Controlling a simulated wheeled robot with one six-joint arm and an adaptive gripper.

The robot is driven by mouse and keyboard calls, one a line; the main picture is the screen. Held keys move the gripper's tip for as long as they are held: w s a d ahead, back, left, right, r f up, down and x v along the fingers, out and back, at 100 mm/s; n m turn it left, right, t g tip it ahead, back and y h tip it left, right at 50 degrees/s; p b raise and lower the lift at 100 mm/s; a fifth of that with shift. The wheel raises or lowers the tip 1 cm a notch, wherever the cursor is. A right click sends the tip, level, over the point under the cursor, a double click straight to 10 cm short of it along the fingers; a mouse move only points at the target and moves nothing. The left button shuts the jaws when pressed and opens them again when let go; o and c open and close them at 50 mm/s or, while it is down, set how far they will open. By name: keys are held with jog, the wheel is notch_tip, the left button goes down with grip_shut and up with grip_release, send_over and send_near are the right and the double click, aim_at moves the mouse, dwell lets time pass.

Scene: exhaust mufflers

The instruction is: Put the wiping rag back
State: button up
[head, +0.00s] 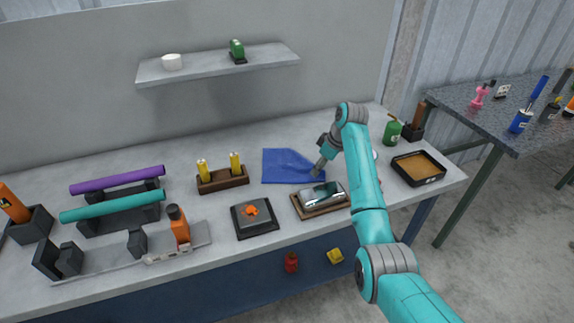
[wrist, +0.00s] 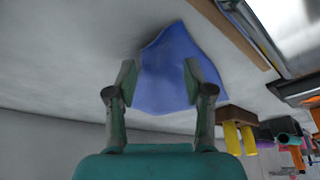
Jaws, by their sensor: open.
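The wiping rag is a blue cloth (head: 287,166) lying on the workbench, behind the silver piece on its wooden tray. In the wrist view the blue cloth (wrist: 165,65) lies ahead of and between my fingers. My gripper (head: 318,172) is at the right side of the cloth in the head view. In the wrist view my gripper (wrist: 158,80) has its two fingers spread apart with nothing held between them. I cannot tell whether the fingertips touch the cloth. My arm hides part of the bench to the right of the cloth.
A wooden tray (head: 307,212) with a silver piece stands just in front of the cloth. A wooden block with yellow items (head: 222,180) stands left of it. A black-rimmed brown tray (head: 419,182) and a green container (head: 392,132) are at right. A shelf (head: 218,68) hangs above.

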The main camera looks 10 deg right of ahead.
jog(key=shift+p+v, duration=0.4)
jog(key=shift+v, duration=0.4)
jog(key=d+v, duration=0.1)
jog(key=v, duration=0.8)
jog(key=shift+f, duration=0.2)
